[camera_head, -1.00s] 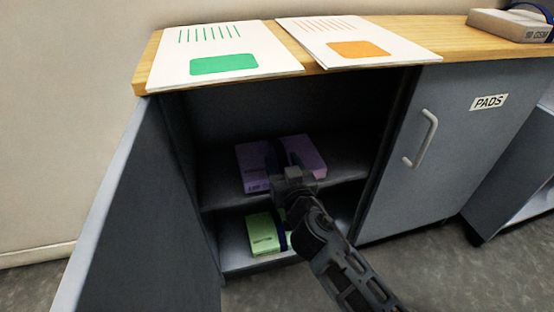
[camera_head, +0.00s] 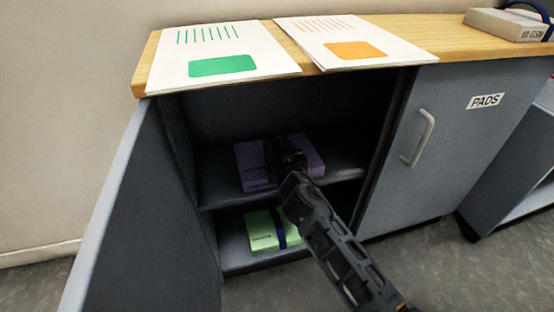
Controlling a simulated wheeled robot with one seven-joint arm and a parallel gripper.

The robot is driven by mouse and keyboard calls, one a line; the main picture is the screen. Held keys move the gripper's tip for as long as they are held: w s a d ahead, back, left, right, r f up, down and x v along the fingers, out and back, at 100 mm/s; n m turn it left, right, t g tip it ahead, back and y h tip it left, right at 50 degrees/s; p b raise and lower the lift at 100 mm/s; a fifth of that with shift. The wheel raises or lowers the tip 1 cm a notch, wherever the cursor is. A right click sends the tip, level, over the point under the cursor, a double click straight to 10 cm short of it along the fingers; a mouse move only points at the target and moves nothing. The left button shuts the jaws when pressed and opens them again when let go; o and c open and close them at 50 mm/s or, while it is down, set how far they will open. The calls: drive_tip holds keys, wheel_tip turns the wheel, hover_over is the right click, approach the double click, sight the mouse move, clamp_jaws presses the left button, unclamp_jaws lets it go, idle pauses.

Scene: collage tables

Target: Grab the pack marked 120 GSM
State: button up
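A purple pack (camera_head: 250,165) lies on the upper shelf inside the open cabinet. It has a dark band around its middle. The marking on its front edge is too dark and small to read. My gripper (camera_head: 282,148) reaches into the cabinet and covers the middle of the purple pack, at its band. The fingertips are dark against the band, so I cannot tell whether they are open or closed on it. A green pack (camera_head: 261,232) with a dark blue band lies on the shelf below, partly behind my arm. Its marking is also unreadable.
The open cabinet door (camera_head: 140,215) stands at the left. A closed door labelled PADS (camera_head: 450,150) is at the right. On the wooden top (camera_head: 440,50) lie two printed sheets and a grey-beige GSM pack (camera_head: 500,24) with a blue band. The upper shelf edge (camera_head: 222,203) runs below the purple pack.

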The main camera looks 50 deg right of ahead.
clamp_jaws()
idle(1.0)
drive_tip(key=shift+r, duration=0.15)
